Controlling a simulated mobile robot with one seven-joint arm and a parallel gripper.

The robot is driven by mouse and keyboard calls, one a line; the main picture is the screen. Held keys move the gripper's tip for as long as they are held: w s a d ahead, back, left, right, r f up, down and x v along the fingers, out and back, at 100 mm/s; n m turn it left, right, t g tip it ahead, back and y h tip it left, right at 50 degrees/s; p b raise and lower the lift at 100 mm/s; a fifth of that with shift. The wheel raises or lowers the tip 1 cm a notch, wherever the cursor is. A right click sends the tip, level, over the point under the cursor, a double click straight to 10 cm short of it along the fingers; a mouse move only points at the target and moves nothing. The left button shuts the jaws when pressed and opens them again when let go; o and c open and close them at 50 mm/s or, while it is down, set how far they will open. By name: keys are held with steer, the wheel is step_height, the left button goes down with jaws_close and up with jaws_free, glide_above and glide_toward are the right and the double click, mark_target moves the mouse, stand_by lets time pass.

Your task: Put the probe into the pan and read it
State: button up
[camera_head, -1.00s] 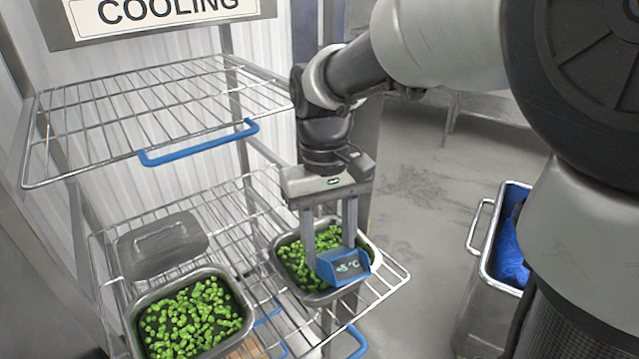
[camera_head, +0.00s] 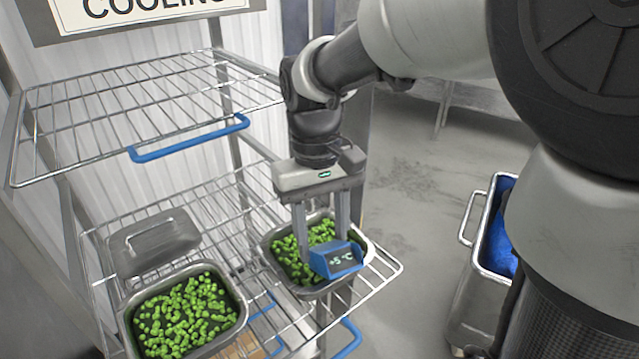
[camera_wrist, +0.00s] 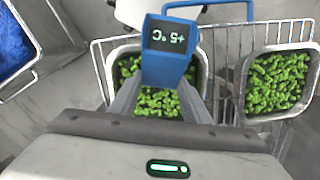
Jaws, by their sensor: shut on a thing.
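The probe (camera_head: 338,261) is a blue unit with a dark display that reads +5 °C. The same reading shows upside down in the wrist view (camera_wrist: 167,48). My gripper (camera_head: 321,238) is shut on it, over the right-hand pan (camera_head: 272,266). This steel pan holds green vegetable pieces and sits on the lower wire rack. It also shows behind the probe in the wrist view (camera_wrist: 203,62). Any stem below the blue unit is hidden, so I cannot tell how deep it reaches into the food.
A second pan of green pieces (camera_head: 241,318) stands to the left, with a steel lid (camera_head: 155,240) behind it. An upper wire shelf (camera_head: 130,110) with a blue-handled edge is above left. A steel bin with blue contents (camera_head: 478,265) stands on the floor at right.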

mark_target(323, 245)
steer(key=shift+r, duration=0.15)
stand_by(0.4)
step_height(323, 245, up, 10)
steer(key=p, duration=0.8)
steer(key=shift+f+p, duration=0.2)
steer(key=shift+p, duration=0.1)
